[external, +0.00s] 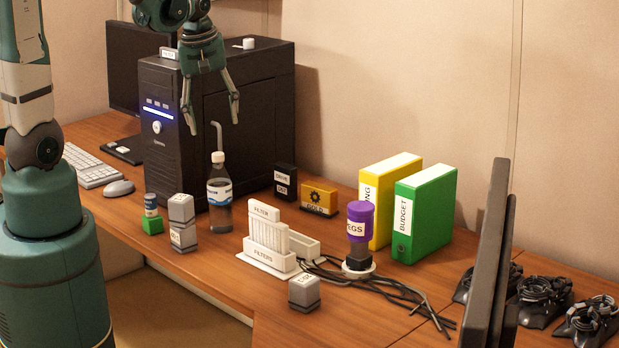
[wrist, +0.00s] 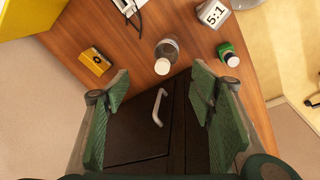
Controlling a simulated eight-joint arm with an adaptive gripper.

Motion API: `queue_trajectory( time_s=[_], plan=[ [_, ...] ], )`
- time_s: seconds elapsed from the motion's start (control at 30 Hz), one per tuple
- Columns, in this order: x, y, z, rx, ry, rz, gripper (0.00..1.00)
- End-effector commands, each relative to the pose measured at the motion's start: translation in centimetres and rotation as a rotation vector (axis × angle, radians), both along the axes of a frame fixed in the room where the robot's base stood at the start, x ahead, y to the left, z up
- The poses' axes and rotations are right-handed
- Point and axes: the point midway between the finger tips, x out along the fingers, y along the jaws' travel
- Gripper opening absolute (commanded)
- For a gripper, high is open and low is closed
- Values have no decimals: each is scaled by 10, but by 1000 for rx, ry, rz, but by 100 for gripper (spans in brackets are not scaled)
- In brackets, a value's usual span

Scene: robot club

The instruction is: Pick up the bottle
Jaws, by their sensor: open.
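The bottle (external: 219,206) is clear with a white cap and a blue and white label. It stands upright on the wooden desk beside the black computer tower. My gripper (external: 213,125) hangs above it with the fingers pointing down, apart and empty. In the wrist view the bottle (wrist: 170,47) shows from above, cap towards me, beyond the spread fingertips of my gripper (wrist: 155,92). Nothing is between the fingers at the bottle's level, and the gripper does not touch it.
The black tower (external: 245,120) rises close behind the bottle; a light grey bent handle (wrist: 159,107) shows against it. Grey stacked blocks (external: 182,222) and a small green-based bottle (external: 152,222) stand to the left. A white filter holder (external: 268,262) and a yellow box (external: 319,199) stand to the right.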

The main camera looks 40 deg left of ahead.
Motion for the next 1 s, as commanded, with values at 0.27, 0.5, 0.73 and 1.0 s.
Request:
queue_trajectory(
  time_s=[0.27,0.5,0.73,1.0],
  plan=[
    [14,7,-40,-25,72,157,55],
    [22,12,-74,-40,132,287,55],
    [26,14,-95,-44,167,365,55],
    [26,15,-99,-45,175,383,55]
  ],
)
